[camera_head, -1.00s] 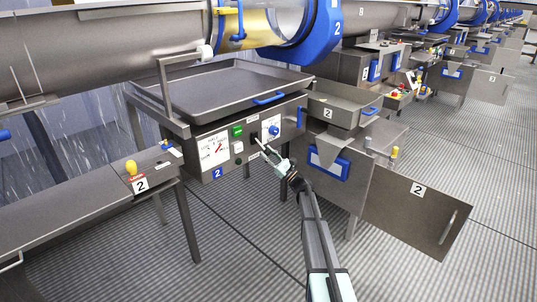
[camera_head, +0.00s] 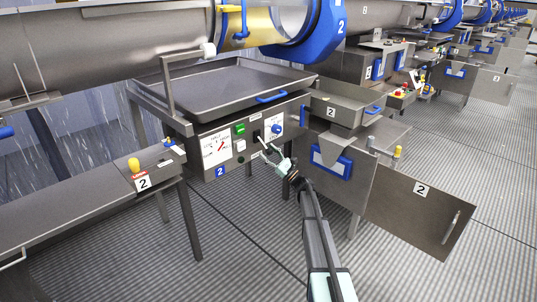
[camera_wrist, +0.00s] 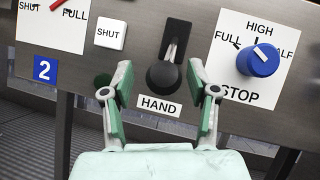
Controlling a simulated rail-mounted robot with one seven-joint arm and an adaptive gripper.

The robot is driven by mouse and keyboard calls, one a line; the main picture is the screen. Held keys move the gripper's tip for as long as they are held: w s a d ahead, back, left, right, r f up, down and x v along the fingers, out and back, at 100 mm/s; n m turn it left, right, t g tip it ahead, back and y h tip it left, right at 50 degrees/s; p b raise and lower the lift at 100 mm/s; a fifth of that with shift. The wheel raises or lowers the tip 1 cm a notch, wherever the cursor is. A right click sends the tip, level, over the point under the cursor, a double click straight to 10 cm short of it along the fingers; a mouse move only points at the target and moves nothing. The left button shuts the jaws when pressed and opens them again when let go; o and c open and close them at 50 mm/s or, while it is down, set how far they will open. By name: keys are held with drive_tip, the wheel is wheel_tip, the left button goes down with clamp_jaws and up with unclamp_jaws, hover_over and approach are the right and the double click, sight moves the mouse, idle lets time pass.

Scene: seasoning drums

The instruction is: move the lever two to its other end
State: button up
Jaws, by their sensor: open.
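A black-knobbed lever (camera_wrist: 163,74) stands in a vertical slot on the steel control panel of station 2, just above a label reading HAND (camera_wrist: 159,106). Its knob is at the lower part of the slot. In the head view the lever is small and its position is hard to make out. My gripper (camera_wrist: 160,68) is open in the wrist view, with one green finger left and one right of the knob, apart from it. In the head view my gripper (camera_head: 268,153) is in front of the panel.
A blue rotary knob (camera_wrist: 263,60) is right of the lever, and a white SHUT button (camera_wrist: 110,33) is left. A shallow tray (camera_head: 225,88) sits above the panel. An open door (camera_head: 415,215) is at right.

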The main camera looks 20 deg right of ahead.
drive_tip(key=shift+d, duration=0.1)
drive_tip(key=v, duration=1.2)
